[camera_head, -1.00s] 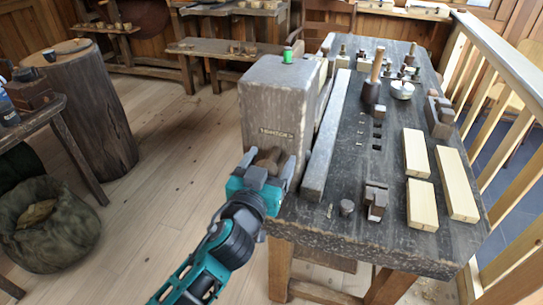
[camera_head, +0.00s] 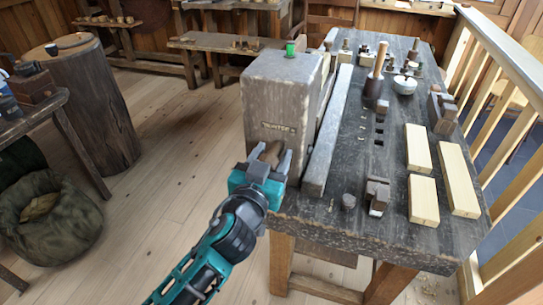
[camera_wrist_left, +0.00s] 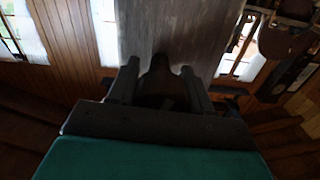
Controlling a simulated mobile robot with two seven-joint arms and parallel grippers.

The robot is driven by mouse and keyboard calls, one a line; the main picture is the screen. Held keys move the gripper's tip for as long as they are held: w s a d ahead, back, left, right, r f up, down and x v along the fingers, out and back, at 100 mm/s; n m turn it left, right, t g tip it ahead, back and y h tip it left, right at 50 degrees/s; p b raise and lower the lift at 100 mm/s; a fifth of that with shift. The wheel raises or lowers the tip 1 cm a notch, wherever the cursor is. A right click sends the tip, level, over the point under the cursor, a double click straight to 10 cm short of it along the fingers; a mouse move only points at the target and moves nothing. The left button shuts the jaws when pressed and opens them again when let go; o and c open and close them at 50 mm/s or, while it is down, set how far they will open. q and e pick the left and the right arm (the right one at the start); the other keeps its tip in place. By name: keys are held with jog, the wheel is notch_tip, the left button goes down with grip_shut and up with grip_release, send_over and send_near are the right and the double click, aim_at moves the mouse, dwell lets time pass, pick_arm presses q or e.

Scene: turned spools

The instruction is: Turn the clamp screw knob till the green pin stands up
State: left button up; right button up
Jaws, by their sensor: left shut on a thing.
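The clamp screw knob (camera_head: 269,152) is a brown wooden knob low on the front face of the grey clamp block (camera_head: 275,95). My left gripper (camera_head: 270,160) is shut on the knob, with one finger on each side of it. In the left wrist view, the dark knob (camera_wrist_left: 160,80) sits between both fingers, against the block's face. The green pin (camera_head: 290,50) stands on top of the block, upright as far as I can tell at this size. My right gripper is not in view.
The workbench (camera_head: 330,225) carries pale wood pieces (camera_head: 423,200), a mallet (camera_head: 376,75) and a white bowl (camera_head: 404,84). A railing (camera_head: 510,100) runs along its right side. A log stump (camera_head: 95,100) and a sack (camera_head: 45,215) stand at left. The floor between is clear.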

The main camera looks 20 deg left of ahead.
pick_arm(q)
jog(key=m, duration=0.4)
jog(key=shift+r+p, duration=0.15)
jog(key=shift+p, duration=0.25)
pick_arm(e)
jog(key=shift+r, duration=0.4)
pick_arm(q)
jog(key=o, duration=1)
jog(key=shift+o, duration=0.2)
jog(key=shift+s, duration=0.1)
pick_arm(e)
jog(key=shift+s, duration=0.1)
